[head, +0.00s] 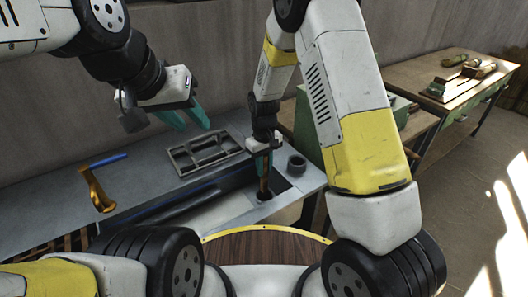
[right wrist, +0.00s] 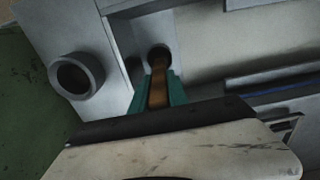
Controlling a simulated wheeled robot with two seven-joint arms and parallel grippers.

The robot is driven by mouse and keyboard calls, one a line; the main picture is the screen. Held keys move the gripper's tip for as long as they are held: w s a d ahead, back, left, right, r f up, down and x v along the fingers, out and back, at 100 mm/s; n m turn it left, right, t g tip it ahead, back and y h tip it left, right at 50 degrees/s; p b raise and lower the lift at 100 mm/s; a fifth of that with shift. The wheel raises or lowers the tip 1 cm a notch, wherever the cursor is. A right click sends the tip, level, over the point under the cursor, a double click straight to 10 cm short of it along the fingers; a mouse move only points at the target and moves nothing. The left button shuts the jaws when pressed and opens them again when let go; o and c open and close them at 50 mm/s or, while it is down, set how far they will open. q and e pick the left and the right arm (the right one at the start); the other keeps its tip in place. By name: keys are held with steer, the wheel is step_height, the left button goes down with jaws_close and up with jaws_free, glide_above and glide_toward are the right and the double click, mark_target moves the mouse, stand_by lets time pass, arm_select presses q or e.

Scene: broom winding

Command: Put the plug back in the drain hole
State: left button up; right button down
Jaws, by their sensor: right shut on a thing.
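The brown plug (head: 264,187) is held upright between the teal fingers of my right gripper (head: 263,168). In the right wrist view the plug (right wrist: 158,86) shows between the fingertips (right wrist: 158,92), its far end at the round dark drain hole (right wrist: 158,54). The end overlaps the hole's near edge in that view; I cannot tell whether it is inside or just above. In the head view the hole lies in the dark recess below the plug and is hard to make out. My left gripper (head: 196,128) is open and empty, raised above the bench at the left.
A grey ring (head: 297,165) stands on the bench right of my right gripper; it also shows in the right wrist view (right wrist: 76,76). A grey metal frame (head: 207,150) lies behind. A blue-handled tool with a brass-colored head (head: 98,188) lies at the left. A blue-edged channel runs along the bench.

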steer(key=shift+f, duration=0.6)
stand_by(0.5)
steer(key=c, duration=1.6)
jaws_free()
steer(key=shift+o, duration=0.2)
steer(key=shift+r, duration=5.55)
